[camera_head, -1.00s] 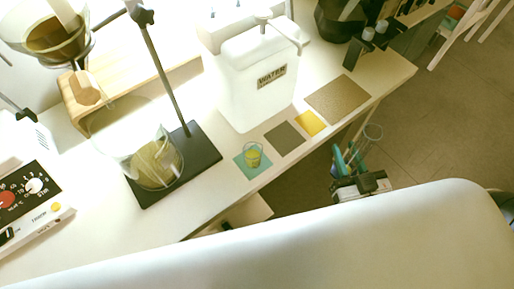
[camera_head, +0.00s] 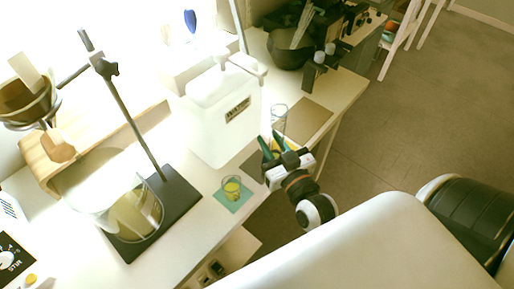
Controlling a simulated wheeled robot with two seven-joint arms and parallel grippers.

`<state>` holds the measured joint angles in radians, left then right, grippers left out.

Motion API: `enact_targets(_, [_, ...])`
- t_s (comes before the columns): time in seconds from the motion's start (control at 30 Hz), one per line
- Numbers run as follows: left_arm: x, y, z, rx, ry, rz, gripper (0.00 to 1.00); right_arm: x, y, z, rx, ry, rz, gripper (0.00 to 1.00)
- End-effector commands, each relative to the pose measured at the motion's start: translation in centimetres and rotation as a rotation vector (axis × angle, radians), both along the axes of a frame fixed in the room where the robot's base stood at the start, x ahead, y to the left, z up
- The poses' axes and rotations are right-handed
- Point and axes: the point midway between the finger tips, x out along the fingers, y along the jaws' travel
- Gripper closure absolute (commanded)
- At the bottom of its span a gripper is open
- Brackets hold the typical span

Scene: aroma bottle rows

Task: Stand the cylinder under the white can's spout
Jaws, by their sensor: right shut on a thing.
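The white can (camera_head: 208,128) with a WATER label stands on the bench, its spout (camera_head: 252,66) reaching out from the top toward the right. My right gripper (camera_head: 276,147) has teal fingers shut on the cylinder's lower part, at the bench's front edge. The fingers and wrist hide the cylinder's base, so I cannot tell whether it touches the bench. My left gripper is not in view.
A small glass with yellow liquid (camera_head: 232,189) stands on a green mat (camera_head: 235,203) left of my right gripper. A tan mat (camera_head: 308,119) lies to the right. A stand with a dark base (camera_head: 183,205) and a large beaker (camera_head: 135,214) are at the left. Dark equipment stands behind right.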

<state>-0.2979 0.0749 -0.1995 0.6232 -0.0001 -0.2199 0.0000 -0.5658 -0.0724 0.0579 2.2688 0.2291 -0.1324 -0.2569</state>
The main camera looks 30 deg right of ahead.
Motion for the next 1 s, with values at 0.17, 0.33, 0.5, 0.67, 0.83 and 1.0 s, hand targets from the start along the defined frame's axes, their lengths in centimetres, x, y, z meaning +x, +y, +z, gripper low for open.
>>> enact_targets(0.17, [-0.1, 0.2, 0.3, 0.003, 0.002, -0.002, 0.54, 3.7, 1.3, 0.2, 0.003, -0.003, 0.000, 0.96])
enact_targets(0.33, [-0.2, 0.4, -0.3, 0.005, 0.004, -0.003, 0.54, 3.9, 1.4, -2.4, -0.001, 0.004, 0.002, 0.96])
enact_targets(0.5, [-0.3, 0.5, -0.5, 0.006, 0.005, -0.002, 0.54, 3.9, 1.4, -3.6, -0.001, 0.002, 0.001, 0.96])
enact_targets(0.67, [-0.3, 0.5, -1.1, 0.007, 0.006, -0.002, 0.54, 3.9, 1.4, -6.0, -0.003, 0.004, 0.002, 0.96])
enact_targets(0.83, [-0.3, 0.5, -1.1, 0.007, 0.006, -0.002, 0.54, 4.2, 1.5, -7.1, 0.000, 0.000, 0.000, 0.96])
enact_targets(1.0, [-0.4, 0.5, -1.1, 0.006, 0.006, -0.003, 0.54, 4.2, 1.5, -7.0, 0.000, 0.000, 0.000, 0.96])
